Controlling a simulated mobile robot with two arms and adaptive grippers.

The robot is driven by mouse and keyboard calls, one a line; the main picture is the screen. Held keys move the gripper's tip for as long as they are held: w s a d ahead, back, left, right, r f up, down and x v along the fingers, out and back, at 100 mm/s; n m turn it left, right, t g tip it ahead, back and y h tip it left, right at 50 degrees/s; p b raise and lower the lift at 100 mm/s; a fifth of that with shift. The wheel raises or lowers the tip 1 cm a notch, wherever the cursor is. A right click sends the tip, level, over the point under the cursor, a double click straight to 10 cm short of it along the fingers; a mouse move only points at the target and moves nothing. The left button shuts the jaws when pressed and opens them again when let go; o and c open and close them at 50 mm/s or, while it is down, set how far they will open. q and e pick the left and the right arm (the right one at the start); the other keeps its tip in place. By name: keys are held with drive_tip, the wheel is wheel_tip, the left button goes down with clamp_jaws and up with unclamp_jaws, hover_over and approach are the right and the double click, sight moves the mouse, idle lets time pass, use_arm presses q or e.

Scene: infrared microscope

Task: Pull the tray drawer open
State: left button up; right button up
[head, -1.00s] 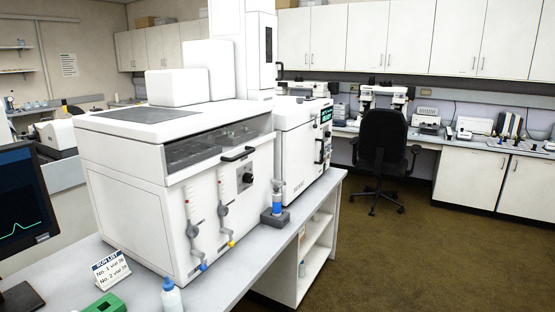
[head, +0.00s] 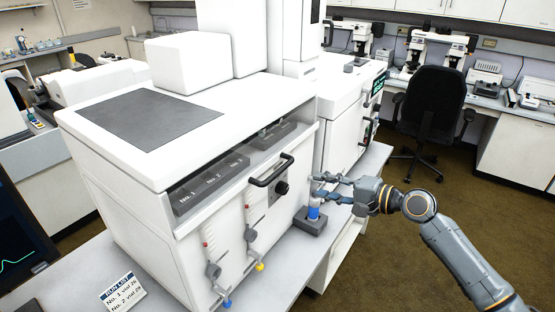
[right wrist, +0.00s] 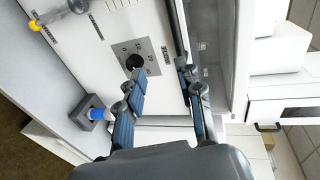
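The tray drawer is in the upper front of the white instrument (head: 110,175). Its black bar handle (head: 271,171) stands out from the front, and dark grey trays labelled No. 1 to No. 3 (head: 211,182) show behind the front's top edge. My right gripper (head: 316,185) is to the right of the handle in the head view, apart from it there. In the right wrist view its two fingers (right wrist: 160,80) are spread with nothing held. The dark handle bar (right wrist: 179,28) runs near the right-hand fingertip; I cannot tell whether they touch. My left gripper is not in view.
A blue-capped vial in a dark block (head: 310,222) stands on the bench just below my right gripper. A black knob (head: 282,188) and two sampling tubes are on the instrument front. A run list card (head: 123,292) stands at the front left. A black chair (head: 430,105) is behind.

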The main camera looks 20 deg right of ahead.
sight(282, 171)
wheel_tip(282, 171, up, 4)
drive_tip(key=s+a+f, duration=0.1)
drive_tip(key=s, duration=0.1)
drive_tip(key=shift+y, duration=0.3)
drive_tip(key=p+x, duration=0.1)
drive_tip(key=x, duration=0.3)
drive_tip(key=p+x, duration=0.2)
drive_tip(key=x, duration=0.2)
drive_tip(key=p+x, duration=0.1)
drive_tip(key=x, duration=0.3)
drive_tip(key=shift+w+a+r+p, duration=0.1)
drive_tip(key=shift+w+r+p, duration=0.1)
drive_tip(key=shift+w+p, duration=0.25)
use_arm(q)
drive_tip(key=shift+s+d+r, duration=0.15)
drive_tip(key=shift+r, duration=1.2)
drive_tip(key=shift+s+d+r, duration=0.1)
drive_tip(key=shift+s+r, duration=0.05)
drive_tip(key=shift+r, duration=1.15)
use_arm(e)
drive_tip(key=shift+x, duration=0.75)
drive_tip(key=shift+f, duration=0.15)
drive_tip(key=shift+c, duration=0.6)
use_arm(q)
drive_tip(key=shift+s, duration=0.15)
use_arm(e)
clamp_jaws()
